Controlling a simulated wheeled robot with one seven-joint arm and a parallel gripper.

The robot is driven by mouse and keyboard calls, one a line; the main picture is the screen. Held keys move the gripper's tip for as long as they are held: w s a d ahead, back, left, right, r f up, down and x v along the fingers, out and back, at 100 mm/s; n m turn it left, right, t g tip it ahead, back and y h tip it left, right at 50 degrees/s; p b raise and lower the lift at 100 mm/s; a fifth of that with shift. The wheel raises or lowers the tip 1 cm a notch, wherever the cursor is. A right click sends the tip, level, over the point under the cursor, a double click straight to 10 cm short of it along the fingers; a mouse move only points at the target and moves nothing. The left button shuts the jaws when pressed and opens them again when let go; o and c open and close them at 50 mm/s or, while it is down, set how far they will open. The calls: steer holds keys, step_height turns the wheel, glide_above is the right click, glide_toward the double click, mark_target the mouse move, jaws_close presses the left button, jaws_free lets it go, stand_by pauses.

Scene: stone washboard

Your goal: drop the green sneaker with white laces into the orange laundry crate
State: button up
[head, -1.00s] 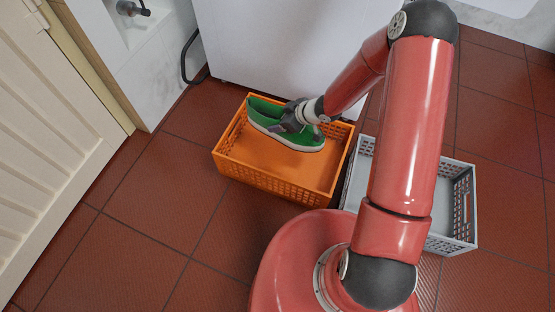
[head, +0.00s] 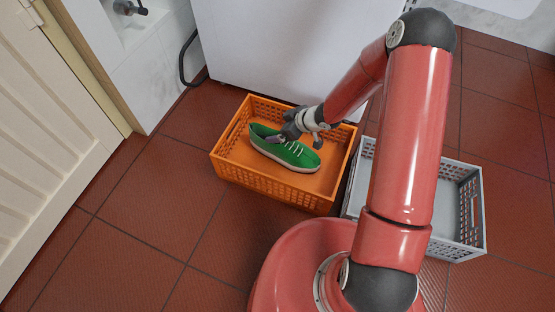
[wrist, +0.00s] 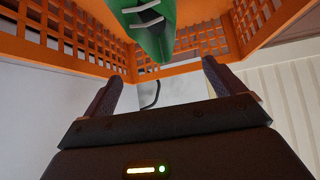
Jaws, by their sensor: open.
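The green sneaker (head: 286,150) with white laces and a pale sole lies inside the orange laundry crate (head: 272,192), sole down on or near its floor. My gripper (head: 284,132) is at the far side of the sneaker, just over its upper edge. In the wrist view my gripper (wrist: 160,88) has its two fingers spread with nothing between them. The sneaker's green end (wrist: 152,28) shows beyond the fingertips, apart from them, with the orange crate's wall (wrist: 65,50) behind.
A grey crate (head: 474,222) stands right of the orange crate, partly hidden behind my arm. A white appliance (head: 285,50) is behind the crates. A cream door (head: 45,130) is at the left. Red-tiled floor at the front left is clear.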

steer(key=shift+d, duration=0.1)
steer(key=p+v, duration=0.2)
steer(key=v, duration=0.5)
steer(key=shift+s+d+r+p, duration=0.2)
steer(key=shift+r+p, duration=0.05)
steer(key=shift+p, duration=0.15)
